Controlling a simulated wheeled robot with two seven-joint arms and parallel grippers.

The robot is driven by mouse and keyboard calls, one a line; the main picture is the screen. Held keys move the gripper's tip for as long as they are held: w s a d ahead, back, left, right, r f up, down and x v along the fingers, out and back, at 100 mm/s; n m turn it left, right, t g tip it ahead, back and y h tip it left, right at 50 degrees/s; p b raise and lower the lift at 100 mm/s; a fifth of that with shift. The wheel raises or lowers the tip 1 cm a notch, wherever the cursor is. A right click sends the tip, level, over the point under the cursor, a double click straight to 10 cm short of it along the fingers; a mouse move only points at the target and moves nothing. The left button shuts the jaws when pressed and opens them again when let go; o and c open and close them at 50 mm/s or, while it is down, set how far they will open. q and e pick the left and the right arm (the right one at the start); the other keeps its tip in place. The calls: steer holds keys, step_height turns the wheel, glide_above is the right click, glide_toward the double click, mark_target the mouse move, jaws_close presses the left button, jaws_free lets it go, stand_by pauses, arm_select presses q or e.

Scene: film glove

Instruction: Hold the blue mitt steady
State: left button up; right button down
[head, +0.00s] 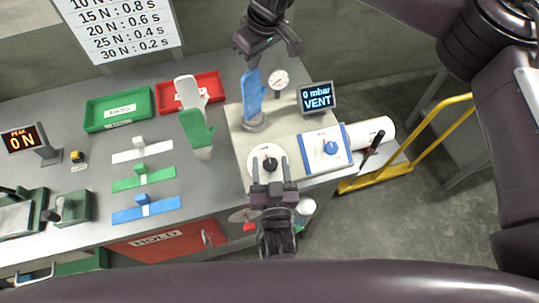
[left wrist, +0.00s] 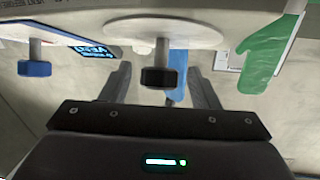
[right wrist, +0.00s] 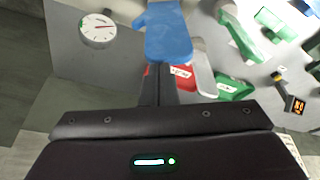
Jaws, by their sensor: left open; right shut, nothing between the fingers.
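The blue mitt (head: 253,98) stands upright on a round grey base on the pale panel. It also shows in the right wrist view (right wrist: 166,32), just beyond the fingertips of my right gripper (right wrist: 158,72). That gripper (head: 250,62) is shut and empty, close above the mitt's top in the head view; I cannot tell whether it touches. My left gripper (head: 270,172) is open at the white dial with a black knob (head: 270,164). In the left wrist view the black knob (left wrist: 158,78) sits between its spread fingers, with the blue mitt partly hidden behind.
A green mitt (head: 197,128) and a white mitt (head: 187,92) stand to the left. A gauge (head: 279,79), a VENT display (head: 317,97) and a blue knob (head: 331,147) are to the right. Green (head: 91,116) and red (head: 161,96) trays lie behind.

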arm_select(q)
steer(key=shift+w+a, duration=0.1)
steer(key=shift+w, duration=1.35)
steer(key=shift+c, duration=0.2)
steer(key=c, duration=0.9)
